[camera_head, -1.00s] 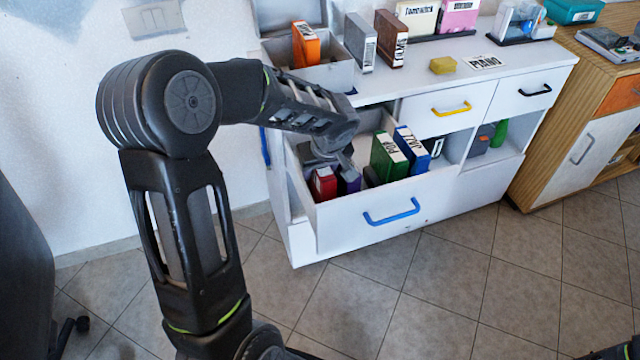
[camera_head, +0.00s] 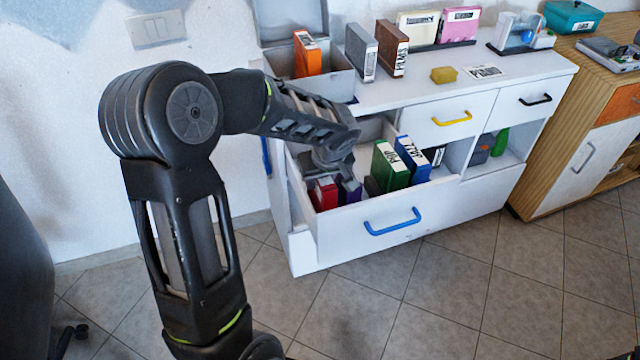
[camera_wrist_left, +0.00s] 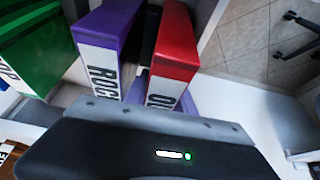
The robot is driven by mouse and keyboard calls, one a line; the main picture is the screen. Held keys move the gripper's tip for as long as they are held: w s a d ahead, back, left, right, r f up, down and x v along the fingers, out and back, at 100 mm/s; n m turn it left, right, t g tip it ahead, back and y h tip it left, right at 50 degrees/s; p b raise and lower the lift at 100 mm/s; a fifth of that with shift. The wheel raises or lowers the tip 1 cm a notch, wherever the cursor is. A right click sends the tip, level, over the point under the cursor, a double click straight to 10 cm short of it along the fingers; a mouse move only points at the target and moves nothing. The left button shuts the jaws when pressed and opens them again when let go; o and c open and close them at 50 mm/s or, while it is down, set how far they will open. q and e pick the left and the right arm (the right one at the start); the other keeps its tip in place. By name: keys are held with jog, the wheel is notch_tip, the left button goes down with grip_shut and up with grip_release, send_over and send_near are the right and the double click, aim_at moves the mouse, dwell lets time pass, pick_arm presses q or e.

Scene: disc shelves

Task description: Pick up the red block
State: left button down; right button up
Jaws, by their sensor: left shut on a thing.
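The red block (camera_head: 326,193) stands upright in the open white drawer (camera_head: 345,226), near its left end. In the left wrist view the red block (camera_wrist_left: 176,45) shows its white label, beside a purple block (camera_wrist_left: 108,42) labelled ROCK. My left gripper (camera_head: 333,168) reaches down into the drawer at the red block and is shut on it. A dark strip shows between the red and purple blocks; the fingertips are mostly hidden. The purple block (camera_head: 349,191) also shows in the head view. My right gripper is out of view.
Green (camera_head: 391,165) and blue (camera_head: 413,160) blocks stand farther right in the same drawer. An orange block (camera_head: 305,54) sits in an open bin at the back left. Grey (camera_head: 361,50) and brown (camera_head: 392,48) blocks stand on the cabinet top. The drawer walls are close around the gripper.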

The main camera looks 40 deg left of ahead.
pick_arm(q)
notch_tip(320, 180, up, 10)
jog(key=shift+r, duration=0.1)
dwell(0.8)
